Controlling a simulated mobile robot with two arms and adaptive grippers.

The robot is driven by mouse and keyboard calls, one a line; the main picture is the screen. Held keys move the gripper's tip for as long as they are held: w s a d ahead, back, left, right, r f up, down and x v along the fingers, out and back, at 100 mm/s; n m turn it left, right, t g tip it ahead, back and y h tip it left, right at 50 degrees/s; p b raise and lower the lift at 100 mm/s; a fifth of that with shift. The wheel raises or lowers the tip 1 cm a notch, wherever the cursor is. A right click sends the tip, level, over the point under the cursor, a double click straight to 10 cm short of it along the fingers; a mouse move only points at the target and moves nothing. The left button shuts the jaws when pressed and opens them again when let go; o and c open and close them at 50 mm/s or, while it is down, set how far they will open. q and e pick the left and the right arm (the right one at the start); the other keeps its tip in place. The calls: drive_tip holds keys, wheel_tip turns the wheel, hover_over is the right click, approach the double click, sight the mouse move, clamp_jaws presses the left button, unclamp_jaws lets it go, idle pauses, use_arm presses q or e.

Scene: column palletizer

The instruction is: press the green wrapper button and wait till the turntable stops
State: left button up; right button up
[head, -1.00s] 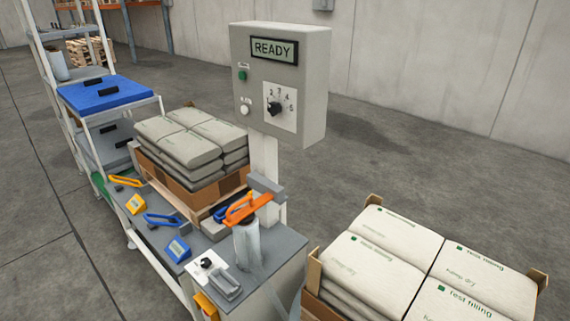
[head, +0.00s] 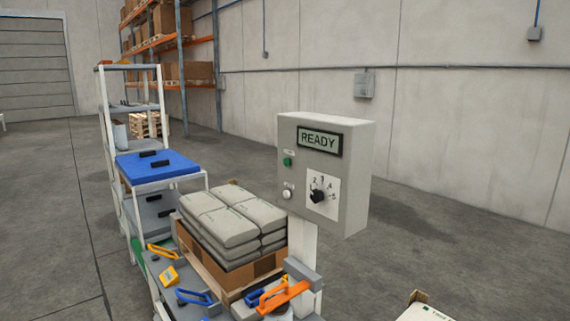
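The grey control box (head: 352,190) stands on a post right of centre in the head view. Its display (head: 319,141) reads READY. The green button (head: 288,162) is on the left of its front face, below the display. A white button (head: 287,194) sits lower, and a black rotary knob (head: 318,196) with a numbered dial is to its right. No turntable can be made out in this view. Neither of my grippers is in view.
An orange-handled tool (head: 283,297) lies in front of the post. A blue-topped cart (head: 158,166) and shelving stand behind. Open floor lies to the right.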

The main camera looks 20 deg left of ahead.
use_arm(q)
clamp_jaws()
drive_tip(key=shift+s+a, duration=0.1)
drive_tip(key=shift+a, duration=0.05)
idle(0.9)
